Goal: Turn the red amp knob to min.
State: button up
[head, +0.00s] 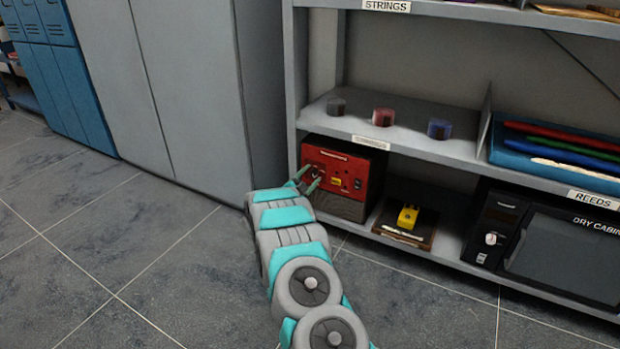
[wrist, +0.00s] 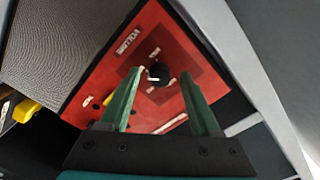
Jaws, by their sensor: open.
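The red amp (head: 341,177) stands on the lower shelf at its left end, with a red front panel and a brown grille below. In the wrist view the red panel (wrist: 122,75) shows tilted, with a dark round knob (wrist: 158,74) that has a pale pointer line and pale marks around it. My gripper (wrist: 166,80) is open, with its two green fingers on either side of the knob in the picture. I cannot tell whether either finger touches it. In the head view my gripper (head: 308,180) is at the left part of the amp's front, and the knob is hard to make out there.
A shelf upright (head: 292,95) stands close left of the amp. A yellow pedal (head: 408,216) on a board and a dry cabinet (head: 560,250) are to the right. Several small round items and a blue tray (head: 550,152) sit on the shelf above. The floor in front is clear.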

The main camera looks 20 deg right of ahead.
grip_shut()
dwell(0.4)
jog(key=shift+p, duration=0.3)
